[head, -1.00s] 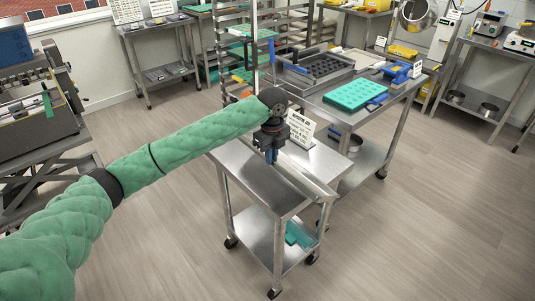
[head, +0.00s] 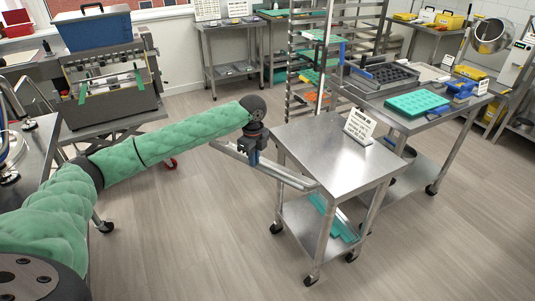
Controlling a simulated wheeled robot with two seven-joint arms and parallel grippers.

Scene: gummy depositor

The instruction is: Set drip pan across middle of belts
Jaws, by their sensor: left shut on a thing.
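My left gripper (head: 252,157) is shut on the drip pan, a long narrow metal channel (head: 285,177). The gripper holds it near its left part, just left of the small steel cart (head: 325,150). The pan's right end is in front of the cart's near left corner; I cannot tell whether it touches the cart. A grey machine (head: 105,85) with green strips (head: 110,84) stands at the upper left, apart from the pan. I cannot make out clearly which parts are the belts. My right gripper is not in view.
A sign (head: 360,125) stands on the otherwise bare cart top. Teal pieces (head: 335,218) lie on its lower shelf. A steel table (head: 415,118) with a teal mould (head: 416,103) is behind it. Open floor (head: 190,235) lies between the cart and the machine.

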